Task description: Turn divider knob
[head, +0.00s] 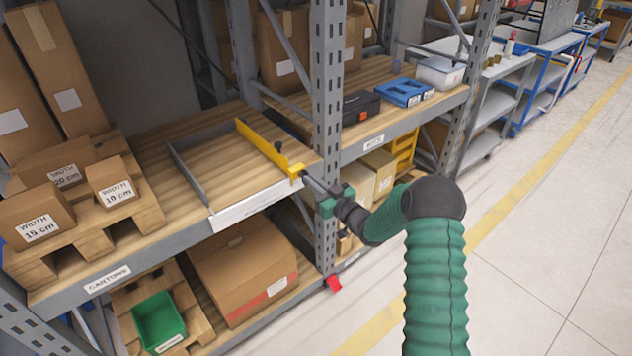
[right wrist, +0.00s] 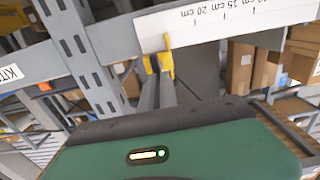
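The yellow divider (head: 262,145) stands along the right side of a grey-edged frame on the upper wooden shelf. My left gripper is not in view.
The white ruler strip (head: 240,209) runs along the shelf front. A grey rack post (head: 328,110) stands just beside my right gripper. Boxes with width labels (head: 37,216) sit on a pallet at left. A green bin (head: 159,321) is below. Open floor lies at right.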

